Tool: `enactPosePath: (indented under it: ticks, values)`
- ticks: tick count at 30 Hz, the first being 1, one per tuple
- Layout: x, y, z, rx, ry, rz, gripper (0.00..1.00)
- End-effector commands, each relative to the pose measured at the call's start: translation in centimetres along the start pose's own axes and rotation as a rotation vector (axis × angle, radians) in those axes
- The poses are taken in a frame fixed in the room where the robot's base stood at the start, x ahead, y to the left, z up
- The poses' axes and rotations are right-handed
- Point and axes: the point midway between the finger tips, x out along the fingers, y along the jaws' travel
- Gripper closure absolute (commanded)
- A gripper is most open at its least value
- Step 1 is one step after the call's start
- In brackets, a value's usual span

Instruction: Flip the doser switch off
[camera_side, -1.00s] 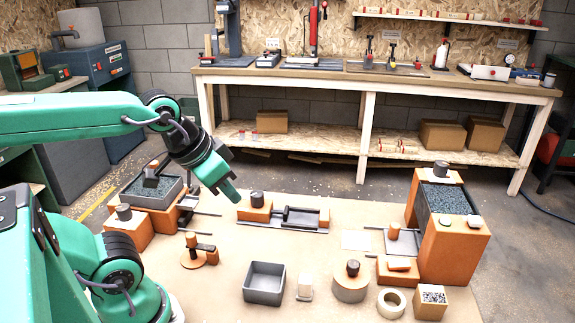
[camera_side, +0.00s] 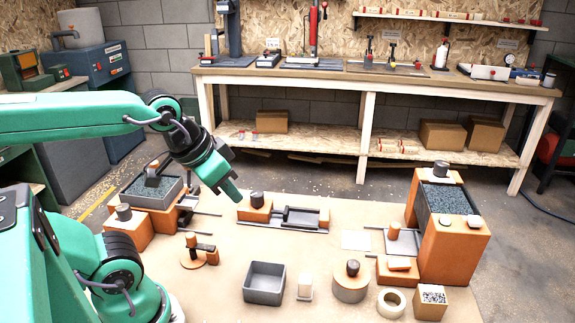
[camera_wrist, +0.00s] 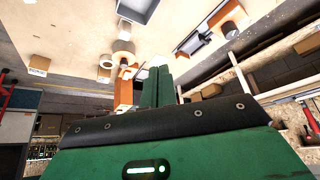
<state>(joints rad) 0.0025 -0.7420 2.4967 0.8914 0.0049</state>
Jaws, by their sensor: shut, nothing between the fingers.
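My gripper (camera_side: 235,194) is shut and empty. It hangs in the air, tilted down to the right, and appears in front of the left end of the orange-and-grey slide fixture (camera_side: 290,216). In the wrist view its green fingers (camera_wrist: 158,84) are together with nothing between them. I cannot tell for sure which part is the doser switch. One orange hopper unit (camera_side: 455,250) with dark granules and two pale round caps stands at the right. A low orange block with a tilted top piece (camera_side: 397,266) sits beside it.
A grey open tray (camera_side: 264,284), a round drum with a dark knob (camera_side: 351,282), a tape roll (camera_side: 391,303) and a coded box (camera_side: 431,302) line the mat's front. An orange disc with a post (camera_side: 198,258) and a granule tray (camera_side: 150,190) are at left.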

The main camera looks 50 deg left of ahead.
Motion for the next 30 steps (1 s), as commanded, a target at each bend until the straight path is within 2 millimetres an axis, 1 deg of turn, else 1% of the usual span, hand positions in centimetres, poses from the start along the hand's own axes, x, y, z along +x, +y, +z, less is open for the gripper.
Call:
enactPosePath:
  ticks: [5,11,20,30]
  values:
    - [0.5,0.3,-1.2,0.032,0.015,0.006,1.0]
    - [1.8,1.1,-3.9,0.106,0.053,0.019,1.0]
    - [4.7,3.1,-8.8,0.248,0.134,0.04,1.0]
    - [8.7,6.2,-13.7,0.406,0.231,0.06,1.0]
